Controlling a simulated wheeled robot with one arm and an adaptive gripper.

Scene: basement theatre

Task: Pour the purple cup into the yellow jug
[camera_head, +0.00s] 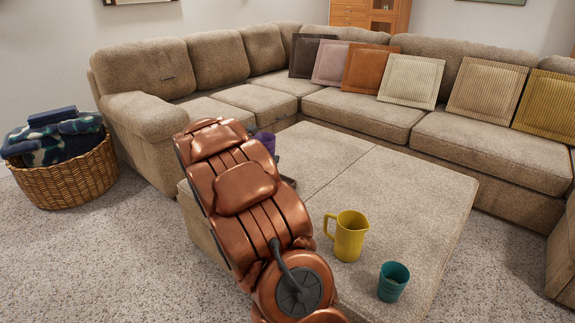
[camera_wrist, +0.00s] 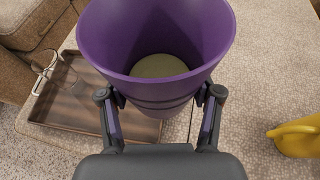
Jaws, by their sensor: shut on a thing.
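The purple cup (camera_wrist: 155,95) fills the upper middle of the wrist view, with its open top facing the camera. A pale round patch shows at its bottom; I cannot tell whether it is contents or the base. My gripper (camera_wrist: 160,108) is shut on the cup, one finger on each side. In the head view the cup (camera_head: 266,141) shows only in part behind my arm. The yellow jug (camera_head: 349,238) stands upright on the ottoman, its handle to the left. In the wrist view part of the jug (camera_wrist: 297,138) shows at the right edge, apart from the cup.
A teal cup (camera_head: 393,281) stands on the ottoman (camera_head: 420,195) near the jug. A dark wooden tray (camera_wrist: 72,95) lies left of the held cup, with glasses (camera_wrist: 45,68) by its edge. A sectional sofa (camera_head: 365,113) surrounds the ottoman. A wicker basket (camera_head: 68,180) stands at left.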

